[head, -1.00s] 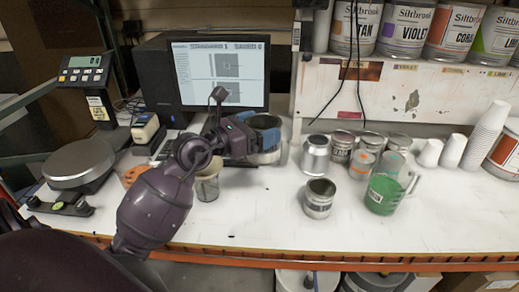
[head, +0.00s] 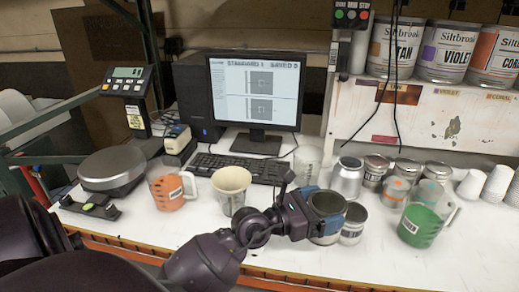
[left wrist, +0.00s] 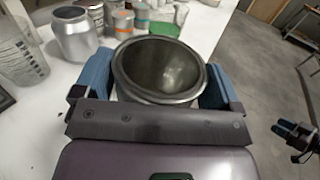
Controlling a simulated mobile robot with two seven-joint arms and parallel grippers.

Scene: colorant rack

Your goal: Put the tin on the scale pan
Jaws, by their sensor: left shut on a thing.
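My left gripper (head: 305,207) is shut around an open metal tin (head: 329,228). The left wrist view shows the tin's round rim and grey, empty-looking inside (left wrist: 160,68) between the blue fingers. The tin is upright, near the front edge of the white bench; its height above the bench is hard to judge. The scale's round grey pan (head: 112,167) is at the far left of the bench, well left of the gripper, and looks bare. What looks like my right gripper (left wrist: 297,131) shows at the right edge of the left wrist view, too small to judge.
Another small tin (head: 353,225) is just right of the held one, and a green jug (head: 424,222) is further right.

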